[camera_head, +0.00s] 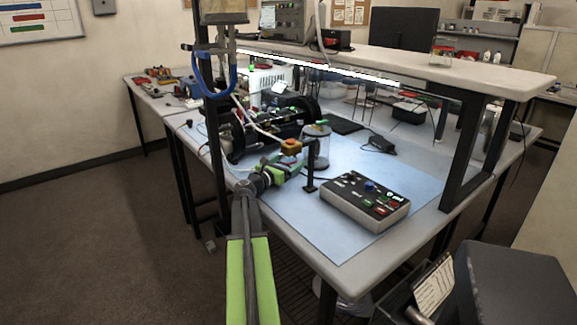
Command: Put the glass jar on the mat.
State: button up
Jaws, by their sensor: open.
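A clear cylindrical glass jar (322,149) stands upright on the bench, partly behind my arm's end. A light-blue mat (345,218) covers much of the bench top, and the jar appears to be within its area. My green and dark arm reaches up from the bottom of the picture to the bench. My gripper (304,160) is open, in front of the jar. Its fingertips are small and partly lost among dark parts, and I cannot tell whether they touch the jar.
A grey control box (365,201) with buttons sits right of the jar. A dark flat pad (343,125) and a black adapter (381,145) lie behind. Black machinery (262,130) stands left. An overhead shelf (480,75) and its black post (467,150) limit room.

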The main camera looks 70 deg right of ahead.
jog(key=c, duration=1.8)
notch_tip(320, 180, up, 10)
jog(key=p, duration=1)
jog(key=shift+r, duration=0.25)
